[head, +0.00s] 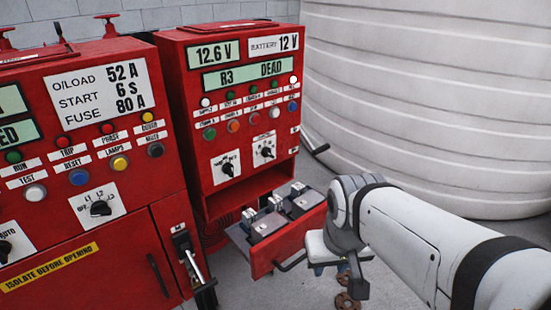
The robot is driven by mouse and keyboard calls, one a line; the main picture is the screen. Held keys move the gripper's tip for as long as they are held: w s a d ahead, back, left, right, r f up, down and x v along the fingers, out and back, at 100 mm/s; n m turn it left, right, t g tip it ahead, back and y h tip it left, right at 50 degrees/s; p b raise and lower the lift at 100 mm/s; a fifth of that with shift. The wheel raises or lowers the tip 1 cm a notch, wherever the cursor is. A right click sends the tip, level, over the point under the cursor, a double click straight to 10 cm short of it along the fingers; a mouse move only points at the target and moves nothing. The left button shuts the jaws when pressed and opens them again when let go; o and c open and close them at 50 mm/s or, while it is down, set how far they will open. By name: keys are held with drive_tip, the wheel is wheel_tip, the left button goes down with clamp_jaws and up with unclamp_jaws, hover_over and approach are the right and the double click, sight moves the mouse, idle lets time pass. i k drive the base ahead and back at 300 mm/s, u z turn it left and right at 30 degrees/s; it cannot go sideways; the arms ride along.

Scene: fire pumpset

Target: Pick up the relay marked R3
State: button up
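Several small relays, dark with pale tops, sit in an open red drawer (286,249) that sticks out of the right red cabinet. One relay (259,226) is near the drawer's front left, and another (304,198) is to the right. Their markings are too small to read, so I cannot tell which is R3. The cabinet display (249,75) reads "R3 DEAD". My gripper (338,270) points down just right of the drawer front, apart from the relays. Its fingers are partly hidden by my wrist, and I cannot tell whether they are open.
The right cabinet (185,95) has knobs and buttons above the drawer. A left red cabinet (110,190) has a lever (192,265) beside the drawer. A large pale ribbed tank (430,100) stands behind my arm. Brown round parts (346,301) lie on the grey floor below my gripper.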

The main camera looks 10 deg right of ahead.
sight(298, 189)
drive_tip(key=u, duration=0.1)
drive_tip(key=k, duration=0.95)
drive_tip(key=z, duration=0.6)
drive_tip(key=i, duration=1.45)
drive_tip(key=u, duration=0.45)
